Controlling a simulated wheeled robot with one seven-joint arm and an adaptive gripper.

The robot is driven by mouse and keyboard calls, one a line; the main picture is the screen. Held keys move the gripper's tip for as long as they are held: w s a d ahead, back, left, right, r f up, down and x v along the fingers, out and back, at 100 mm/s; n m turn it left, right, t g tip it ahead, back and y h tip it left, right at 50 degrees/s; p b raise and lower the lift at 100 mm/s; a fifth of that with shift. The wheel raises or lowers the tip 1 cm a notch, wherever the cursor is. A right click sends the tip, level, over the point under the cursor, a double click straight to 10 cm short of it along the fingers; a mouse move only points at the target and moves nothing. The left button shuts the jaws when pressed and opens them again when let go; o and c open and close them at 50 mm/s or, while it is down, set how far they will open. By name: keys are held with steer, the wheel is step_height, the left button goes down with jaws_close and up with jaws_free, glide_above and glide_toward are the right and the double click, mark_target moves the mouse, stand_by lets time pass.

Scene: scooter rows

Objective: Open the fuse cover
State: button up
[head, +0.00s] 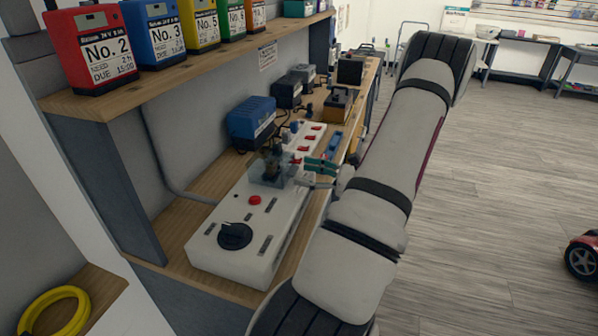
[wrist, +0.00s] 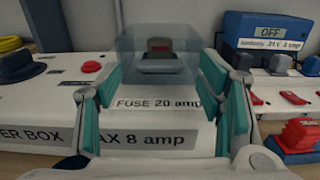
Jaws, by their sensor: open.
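The fuse cover (wrist: 158,54) is a clear, bluish box on the white power box (wrist: 45,100), above a label reading "FUSE 20 amp". A dark fuse part with a red area shows through it. I cannot tell whether a finger touches the cover.
A black rotary knob (head: 234,235) and red button (head: 254,200) stand on the box. Red switches (head: 310,138) sit behind the cover. A blue charger (head: 252,120) stands against the wall. A shelf with numbered packs (head: 97,50) overhangs the bench. Open floor lies right.

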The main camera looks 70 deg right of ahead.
mark_target(275, 168)
steer(key=shift+w+a, duration=0.1)
steer(key=shift+w, duration=1.2)
steer(key=shift+c, duration=0.6)
jaws_close()
steer(key=shift+r, duration=0.2)
